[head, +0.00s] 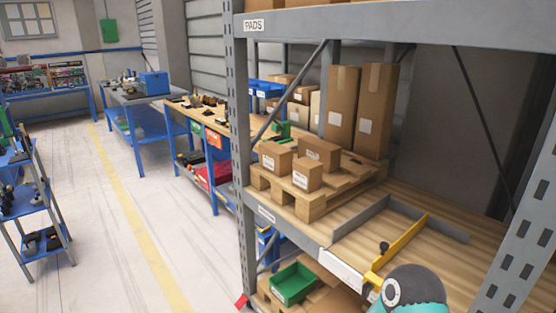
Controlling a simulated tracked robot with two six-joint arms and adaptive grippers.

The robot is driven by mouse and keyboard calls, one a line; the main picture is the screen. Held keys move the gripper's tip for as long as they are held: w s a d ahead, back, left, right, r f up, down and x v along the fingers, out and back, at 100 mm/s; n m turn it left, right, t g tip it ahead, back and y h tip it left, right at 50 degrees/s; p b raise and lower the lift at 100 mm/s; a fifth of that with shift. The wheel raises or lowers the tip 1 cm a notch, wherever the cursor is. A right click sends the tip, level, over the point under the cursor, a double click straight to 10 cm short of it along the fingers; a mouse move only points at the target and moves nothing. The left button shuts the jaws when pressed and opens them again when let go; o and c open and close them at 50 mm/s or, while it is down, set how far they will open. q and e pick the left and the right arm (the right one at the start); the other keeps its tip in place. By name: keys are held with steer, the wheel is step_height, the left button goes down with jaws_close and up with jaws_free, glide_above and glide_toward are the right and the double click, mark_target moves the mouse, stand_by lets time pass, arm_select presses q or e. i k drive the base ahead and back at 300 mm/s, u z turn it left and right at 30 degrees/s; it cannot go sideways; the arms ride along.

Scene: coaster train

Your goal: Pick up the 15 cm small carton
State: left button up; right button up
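Several small brown cartons sit on a wooden pallet (285,205) on the rack shelf. One small carton (307,176) with a white label stands at the pallet's front. A second carton (274,158) is to its left and a third carton (318,153) is behind it. I cannot tell from this view which one measures 15 cm. Neither of my grippers is in view. A teal and dark grey rounded part at the bottom right edge looks like one of my arm links.
Two tall cartons (357,112) stand behind the small ones. A grey frame with a yellow bar (401,248) lies on the shelf to the right. The rack's grey upright (242,150) is left of the pallet. A green bin (293,284) is below.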

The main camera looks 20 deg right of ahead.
mark_target(276, 158)
steer(key=u, duration=0.05)
steer(key=i, duration=1)
steer(key=z, duration=0.05)
